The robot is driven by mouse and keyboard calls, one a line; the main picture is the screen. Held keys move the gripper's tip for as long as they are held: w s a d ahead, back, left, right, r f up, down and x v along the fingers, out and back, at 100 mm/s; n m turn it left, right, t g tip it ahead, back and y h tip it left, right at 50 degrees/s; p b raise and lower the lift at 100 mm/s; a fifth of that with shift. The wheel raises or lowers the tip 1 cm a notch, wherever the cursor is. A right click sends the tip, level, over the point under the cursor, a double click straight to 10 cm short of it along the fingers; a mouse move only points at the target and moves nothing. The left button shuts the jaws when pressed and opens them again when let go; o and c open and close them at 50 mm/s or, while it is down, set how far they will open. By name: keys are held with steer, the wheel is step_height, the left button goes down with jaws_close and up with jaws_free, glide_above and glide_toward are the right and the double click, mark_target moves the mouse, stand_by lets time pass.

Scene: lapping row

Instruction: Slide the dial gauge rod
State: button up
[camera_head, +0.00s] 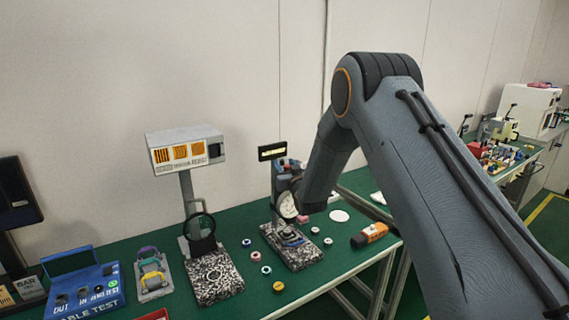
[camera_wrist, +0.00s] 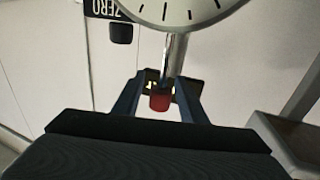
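The dial gauge (camera_head: 287,205) stands on a speckled base plate (camera_head: 305,257) in the head view, its round white face partly behind my arm. In the wrist view, which looks upside down, part of the dial face (camera_wrist: 180,10) shows at the top edge. A thin metal rod (camera_wrist: 166,60) runs from it to a red cap (camera_wrist: 160,101). My gripper (camera_wrist: 160,80) is open, with one dark blue finger on each side of the rod and cap. Gaps show on both sides, so neither finger seems to touch. In the head view my arm hides most of the gripper.
A display stand (camera_head: 186,150) with a ring magnifier is left of the gauge on the green table (camera_head: 140,228). Small rings lie around the bases. An orange bottle (camera_head: 369,236) lies to the right. A blue test box (camera_head: 84,287) is at the far left.

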steer(key=shift+w+a, duration=0.1)
steer(key=shift+w, duration=0.15)
jaws_close()
steer(key=shift+f, duration=0.1)
step_height(320, 180, down, 2)
steer(key=b, duration=0.2)
steer(key=shift+f+b, duration=0.2)
steer(key=shift+b, duration=0.1)
jaws_free()
